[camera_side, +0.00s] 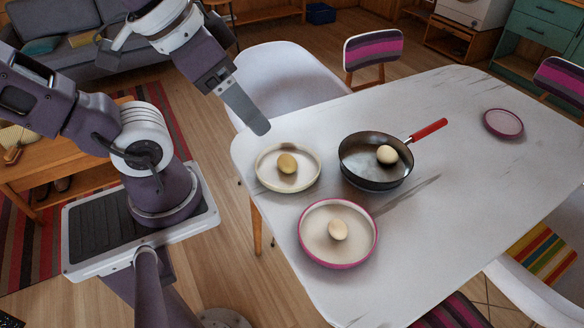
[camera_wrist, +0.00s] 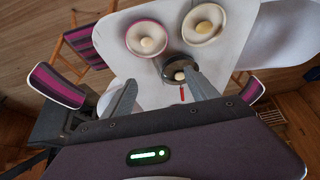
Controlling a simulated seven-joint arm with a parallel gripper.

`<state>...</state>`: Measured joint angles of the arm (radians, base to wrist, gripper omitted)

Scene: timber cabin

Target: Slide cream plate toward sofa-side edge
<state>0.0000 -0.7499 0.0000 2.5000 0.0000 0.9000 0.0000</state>
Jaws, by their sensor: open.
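The cream plate (camera_side: 303,175) lies on the white table (camera_side: 450,150) near its left edge, with a yellowish egg-shaped item (camera_side: 287,163) on it. In the wrist view the cream plate (camera_wrist: 217,19) is at the top right. My gripper (camera_side: 262,129) is above the table's left edge, up and left of the plate in the side view, apparently apart from it. In the wrist view my gripper (camera_wrist: 160,92) has its two fingers spread wide with nothing between them. The sofa (camera_side: 85,60) is at the upper left, beyond the table.
A dark pan (camera_side: 362,168) with a red handle and a pale egg-shaped item stands right of the plate. A pink-rimmed plate (camera_side: 315,222) with another is in front. A small pink plate (camera_side: 503,123) lies far right.

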